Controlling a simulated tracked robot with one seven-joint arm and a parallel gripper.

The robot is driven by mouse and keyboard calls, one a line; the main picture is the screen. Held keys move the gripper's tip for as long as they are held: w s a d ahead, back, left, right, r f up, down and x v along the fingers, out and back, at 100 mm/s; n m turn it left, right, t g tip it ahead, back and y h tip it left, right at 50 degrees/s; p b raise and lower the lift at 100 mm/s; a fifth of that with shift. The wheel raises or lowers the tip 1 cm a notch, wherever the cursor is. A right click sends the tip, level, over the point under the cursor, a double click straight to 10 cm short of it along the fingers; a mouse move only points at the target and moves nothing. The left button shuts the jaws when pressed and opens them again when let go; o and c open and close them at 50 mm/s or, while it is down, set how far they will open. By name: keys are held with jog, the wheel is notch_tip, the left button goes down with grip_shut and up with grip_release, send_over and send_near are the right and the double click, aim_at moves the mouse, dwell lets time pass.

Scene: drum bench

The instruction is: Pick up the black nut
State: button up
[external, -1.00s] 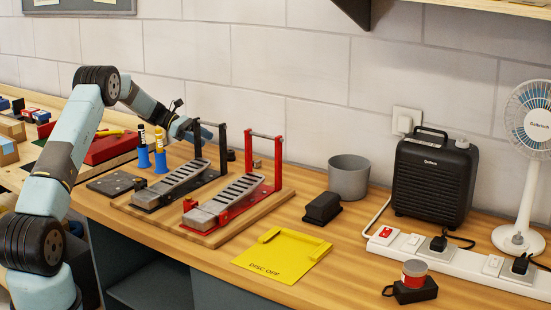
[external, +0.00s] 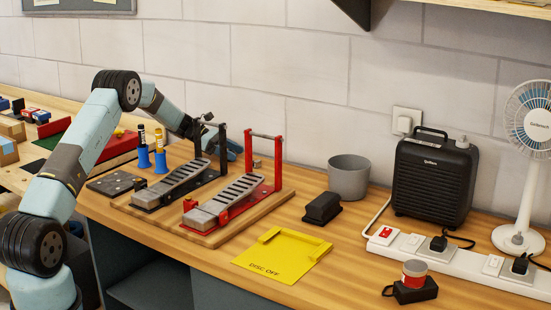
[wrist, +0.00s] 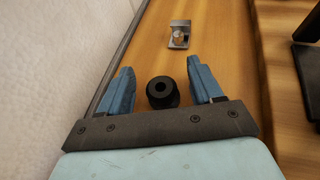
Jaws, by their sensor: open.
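The black nut (wrist: 162,92) shows in the wrist view as a dark round piece with a hole, on the wooden bench near the wall. My gripper (wrist: 160,80) is open, with one blue finger on each side of the nut and a visible gap to both. The wrist view does not show clearly how far above the bench the fingers are. In the external view my gripper (external: 236,150) is behind the black-framed fixture and partly hidden by it. The nut cannot be made out there.
A small metal bracket (wrist: 179,35) lies beyond the nut. The black fixture (external: 180,182) and red fixture (external: 235,200) stand on a wooden board in front of my gripper. The wall (wrist: 60,70) is close on the left in the wrist view. A grey bin (external: 349,178) stands farther right.

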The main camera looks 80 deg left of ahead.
jog(key=shift+x, duration=1)
jog(key=shift+c, duration=0.4)
jog(key=c, duration=1)
jog(key=shift+o, duration=0.2)
